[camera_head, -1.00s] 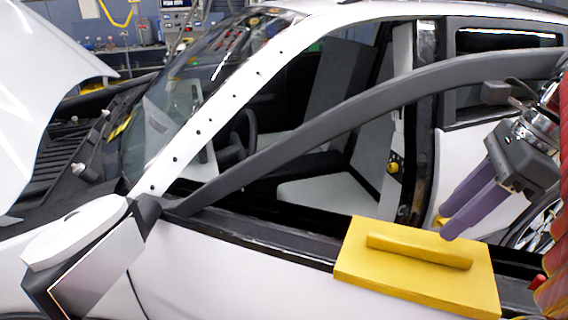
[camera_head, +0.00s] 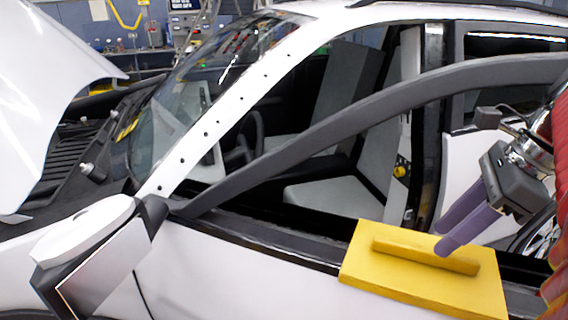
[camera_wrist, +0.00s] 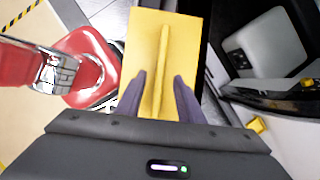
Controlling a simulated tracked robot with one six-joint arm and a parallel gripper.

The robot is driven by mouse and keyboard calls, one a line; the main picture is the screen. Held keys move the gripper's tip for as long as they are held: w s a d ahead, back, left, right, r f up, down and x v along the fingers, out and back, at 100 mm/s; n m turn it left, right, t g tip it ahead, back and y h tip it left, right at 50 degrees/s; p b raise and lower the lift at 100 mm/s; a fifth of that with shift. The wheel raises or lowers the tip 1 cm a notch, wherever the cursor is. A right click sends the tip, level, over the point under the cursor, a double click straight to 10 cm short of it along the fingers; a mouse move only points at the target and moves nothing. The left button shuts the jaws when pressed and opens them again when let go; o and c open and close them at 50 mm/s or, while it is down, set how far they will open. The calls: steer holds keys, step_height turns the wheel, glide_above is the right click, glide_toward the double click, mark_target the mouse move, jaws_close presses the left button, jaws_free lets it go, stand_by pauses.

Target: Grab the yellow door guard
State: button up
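The yellow door guard (camera_head: 370,277) sits over the car door's top edge, with a raised yellow handle bar (camera_head: 425,254) along its face. It also shows in the wrist view (camera_wrist: 147,40), with the bar running lengthwise up its middle. In the wrist view my gripper (camera_wrist: 158,80) is open, with one finger on each side of the bar and a gap on both sides. Whether the fingers touch the guard's plate cannot be told.
The white car door (camera_head: 240,280) runs below the guard. A side mirror (camera_head: 95,250) stands at the left, and a dark window frame (camera_head: 370,115) arches above the opening. The open car interior lies behind the door.

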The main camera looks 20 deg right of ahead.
mark_target(427, 249)
steer(key=shift+x, duration=2.2)
steer(key=shift+w, duration=0.15)
steer(key=shift+r, duration=0.1)
jaws_close()
